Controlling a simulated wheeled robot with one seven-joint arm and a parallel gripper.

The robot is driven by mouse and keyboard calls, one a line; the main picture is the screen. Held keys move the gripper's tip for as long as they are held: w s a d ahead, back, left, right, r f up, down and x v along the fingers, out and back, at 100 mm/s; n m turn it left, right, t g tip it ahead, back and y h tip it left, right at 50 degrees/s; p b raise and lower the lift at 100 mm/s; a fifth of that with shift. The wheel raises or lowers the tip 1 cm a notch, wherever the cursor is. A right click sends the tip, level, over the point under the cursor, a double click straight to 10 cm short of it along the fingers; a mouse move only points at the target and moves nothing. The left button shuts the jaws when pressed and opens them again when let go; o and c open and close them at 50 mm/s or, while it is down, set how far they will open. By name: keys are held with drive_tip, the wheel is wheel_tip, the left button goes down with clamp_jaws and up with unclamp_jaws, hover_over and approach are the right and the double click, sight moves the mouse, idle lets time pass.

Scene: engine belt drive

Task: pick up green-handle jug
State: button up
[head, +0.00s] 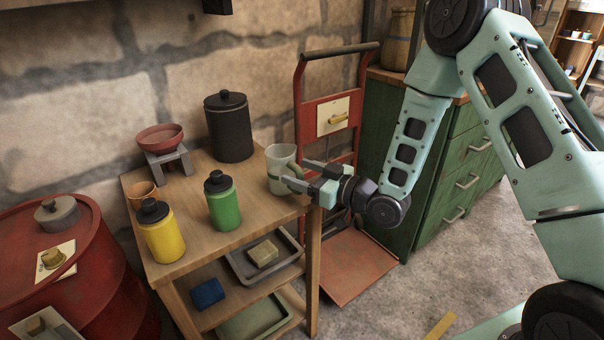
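The green-handle jug (279,160) is pale and translucent. It stands upright at the right end of the wooden table top, with its green handle turned toward my gripper. My gripper (293,172) reaches in from the right at handle height. Its two fingers are spread apart, with the green handle between or just ahead of their tips. The fingers hide part of the handle, and I cannot tell whether they touch it.
A dark lidded canister (229,128) stands behind the jug. A green bottle (222,205) and a yellow bottle (162,234) stand to the left. A red hand truck (330,85) is behind my gripper, and a green cabinet (440,160) is to the right.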

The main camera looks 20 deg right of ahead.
clamp_jaws()
drive_tip(key=shift+r, duration=0.15)
